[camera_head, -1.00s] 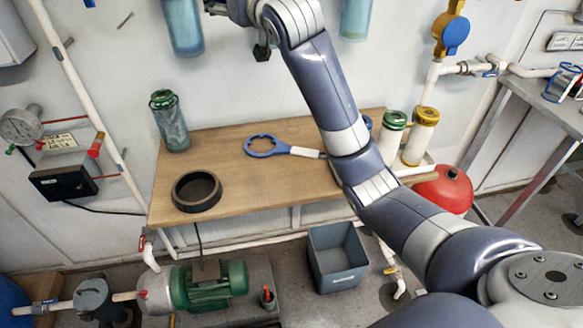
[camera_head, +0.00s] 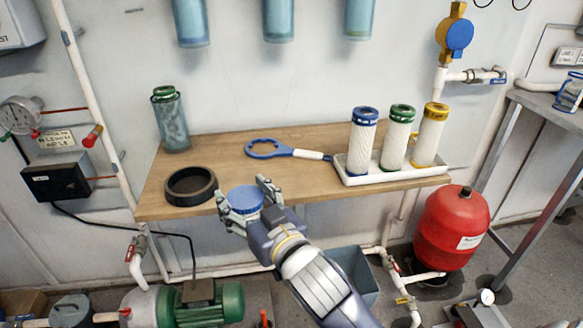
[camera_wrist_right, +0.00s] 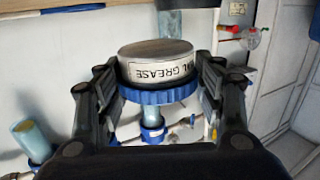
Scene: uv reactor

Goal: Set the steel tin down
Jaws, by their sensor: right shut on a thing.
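The steel tin (camera_head: 245,199) shows its blue lid in the head view. My right gripper (camera_head: 245,190) has one finger on each side of it. In the right wrist view the tin (camera_wrist_right: 158,68) has a bare metal end, a white label reading "GREASE" and a ribbed blue lid, and appears upside down. My right gripper (camera_wrist_right: 157,92) is shut on it there. In the head view the tin is at the bench's front edge, right of the black ring; any contact with the bench is hidden. My left gripper is not in view.
The wooden bench (camera_head: 310,182) holds a black ring (camera_head: 190,187), a green-capped canister (camera_head: 170,120), a blue ring wrench (camera_head: 272,148) and a white tray (camera_head: 395,177) with three filter cartridges. Bare wood lies between the tin and the tray. Blue housings (camera_head: 277,20) hang above.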

